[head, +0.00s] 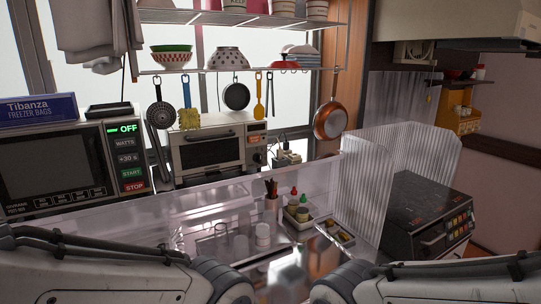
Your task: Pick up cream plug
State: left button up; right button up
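A small pale cream block with dark cords (288,157) sits at the back of the counter, just right of the toaster oven (213,150). It looks like a plug and socket cluster, but it is too small to tell the plug from the socket. My two arms come in along the bottom edge, left and right. Their visible joints are near the bottom middle, well in front of the cream block. Both grippers are out of the picture.
A microwave (65,165) stands at the left. A tray of bottles (300,212) and a white cup (262,236) stand on the steel counter. A ribbed clear panel (362,180) and a black stove (428,215) are at right.

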aim_at(280, 151)
jog(key=z, duration=0.4)
jog(key=k, duration=0.55)
jog(key=z, duration=1)
jog(key=k, duration=0.75)
jog(key=z, duration=0.7)
jog(key=i, duration=1.55)
jog(key=u, duration=0.4)
jog(key=i, duration=1.25)
jog(key=u, duration=1.6)
jog(key=i, duration=0.85)
jog(key=u, duration=0.95)
